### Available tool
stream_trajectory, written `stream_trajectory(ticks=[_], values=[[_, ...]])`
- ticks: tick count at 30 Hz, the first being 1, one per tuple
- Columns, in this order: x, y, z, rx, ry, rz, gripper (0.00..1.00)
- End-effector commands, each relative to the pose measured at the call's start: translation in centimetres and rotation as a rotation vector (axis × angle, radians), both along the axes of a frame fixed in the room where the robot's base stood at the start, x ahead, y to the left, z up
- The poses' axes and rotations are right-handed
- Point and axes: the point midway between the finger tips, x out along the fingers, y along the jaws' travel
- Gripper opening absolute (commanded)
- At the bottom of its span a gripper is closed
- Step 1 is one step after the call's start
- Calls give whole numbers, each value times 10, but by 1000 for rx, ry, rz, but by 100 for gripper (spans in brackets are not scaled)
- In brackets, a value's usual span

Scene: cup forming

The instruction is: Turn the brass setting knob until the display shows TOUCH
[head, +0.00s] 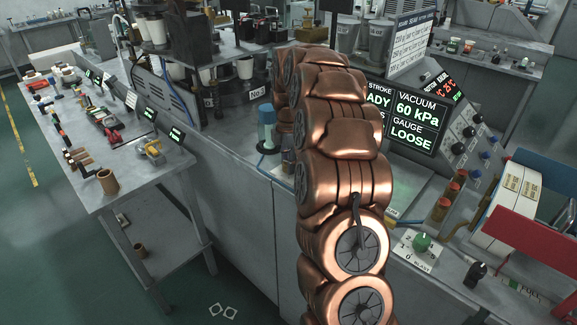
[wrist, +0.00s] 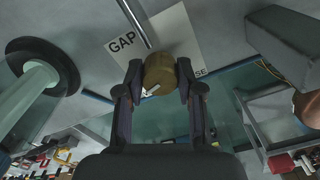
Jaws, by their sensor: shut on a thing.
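The brass setting knob (wrist: 160,68) is in the middle of the wrist view, in front of a pale plate (wrist: 178,30) marked GAP on the left. A word ending in SE shows at the plate's right, partly hidden by the knob and finger. My gripper (wrist: 159,84) is shut on the knob, one finger on each side. In the head view my copper-coloured arm hides the gripper and knob. The display (head: 408,117) reads VACUUM 60 kPa and GAUGE LOOSE; its left part is behind my arm.
In the wrist view, a pale green post with a dark collar (wrist: 66,72) stands left of the gripper and a grey block (wrist: 285,42) is at upper right. In the head view, a green knob (head: 422,242) and a red-edged bin lie right of my arm.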

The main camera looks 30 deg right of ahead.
Motion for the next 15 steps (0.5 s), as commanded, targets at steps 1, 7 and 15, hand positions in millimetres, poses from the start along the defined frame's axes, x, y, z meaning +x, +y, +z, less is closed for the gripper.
stream_trajectory(ticks=[1, 7, 15], values=[[1, 0, -4, -1, -4, -34, 2], [1, 0, -4, -1, -4, -196, 2], [1, 0, -2, -2, -5, -391, 2]])
